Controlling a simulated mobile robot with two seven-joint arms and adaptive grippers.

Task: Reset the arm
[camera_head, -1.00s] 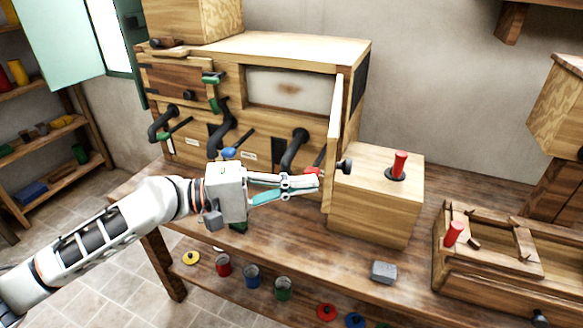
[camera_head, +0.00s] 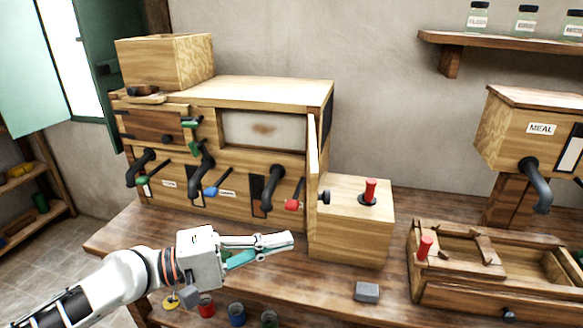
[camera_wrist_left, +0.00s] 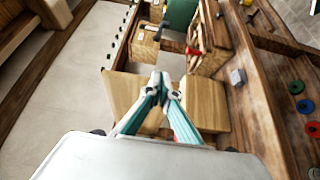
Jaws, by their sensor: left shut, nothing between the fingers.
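My left gripper (camera_head: 288,240) is shut and empty. It hovers over the workbench (camera_head: 340,280) in front of the wooden mill cabinet (camera_head: 285,90), left of the wooden block with a red handle (camera_head: 350,245). In the left wrist view the closed fingertips (camera_wrist_left: 160,78) show at the middle, with wooden box surfaces beyond them. My right gripper is in neither view.
A cabinet door (camera_head: 313,180) stands open edge-on beside the block. Levers with green, blue and red (camera_head: 292,204) tips stick out of the cabinet front. A grey block (camera_head: 367,291) lies on the bench. A wooden tray (camera_head: 415,270) and a MEAL box (camera_head: 515,130) stand at right.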

